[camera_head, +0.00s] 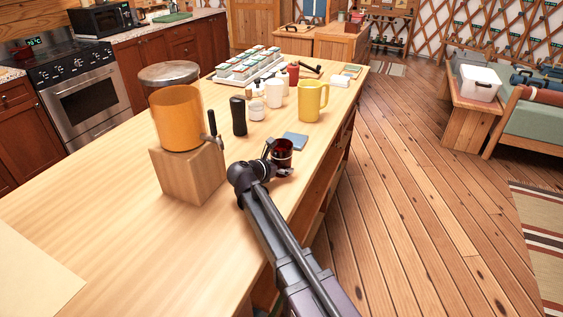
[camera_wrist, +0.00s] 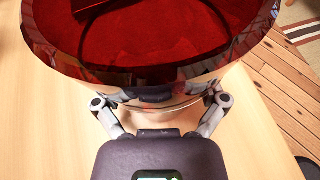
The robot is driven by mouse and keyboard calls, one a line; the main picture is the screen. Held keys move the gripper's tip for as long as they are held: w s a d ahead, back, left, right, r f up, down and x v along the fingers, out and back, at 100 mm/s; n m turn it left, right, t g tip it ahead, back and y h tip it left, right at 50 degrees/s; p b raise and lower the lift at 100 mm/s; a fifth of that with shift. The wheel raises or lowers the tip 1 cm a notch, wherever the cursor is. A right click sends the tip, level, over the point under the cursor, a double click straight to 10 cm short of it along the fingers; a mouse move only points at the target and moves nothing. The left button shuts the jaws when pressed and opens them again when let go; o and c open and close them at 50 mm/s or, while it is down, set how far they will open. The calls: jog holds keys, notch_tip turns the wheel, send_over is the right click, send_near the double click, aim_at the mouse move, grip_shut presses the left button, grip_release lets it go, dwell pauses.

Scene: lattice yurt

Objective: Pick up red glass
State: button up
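The red glass (camera_head: 282,150) is dark red and see-through, and it is upright near the right edge of the long wooden counter. It fills the upper part of the wrist view (camera_wrist: 150,45), seen from above its rim. My gripper (camera_head: 277,160) is at the glass, with one finger on each side of it. In the wrist view the finger linkages (camera_wrist: 160,108) spread to the left and right of the glass. The fingertips are largely hidden by the glass, so I cannot tell whether they press on it. Whether its base touches the counter is also unclear.
A blue coaster-like square (camera_head: 295,141) lies just behind the glass. A yellow mug (camera_head: 312,101), a black bottle (camera_head: 238,116) and white containers (camera_head: 274,93) stand farther back. An orange vessel on a wooden block (camera_head: 188,172) stands to the left. The front left counter is mostly clear.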

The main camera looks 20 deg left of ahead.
aim_at(275, 157)
jog(key=shift+c, duration=0.9)
jog(key=shift+r, duration=0.1)
notch_tip(275, 157, up, 3)
jog(key=p, duration=0.3)
jog(key=shift+r, duration=0.15)
jog(key=shift+s+a+r+p, duration=0.1)
jog(key=shift+s+r+p, duration=0.1)
jog(key=shift+p, duration=0.25)
jog(key=s+a, duration=0.2)
jog(key=s, duration=0.3)
jog(key=s+a, duration=0.2)
jog(key=s, duration=0.4)
jog(key=s+a, duration=0.2)
jog(key=s, duration=0.3)
jog(key=shift+s+a+f, duration=0.2)
jog(key=shift+a+f, duration=0.05)
jog(key=shift+a, duration=0.05)
jog(key=shift+r, duration=0.1)
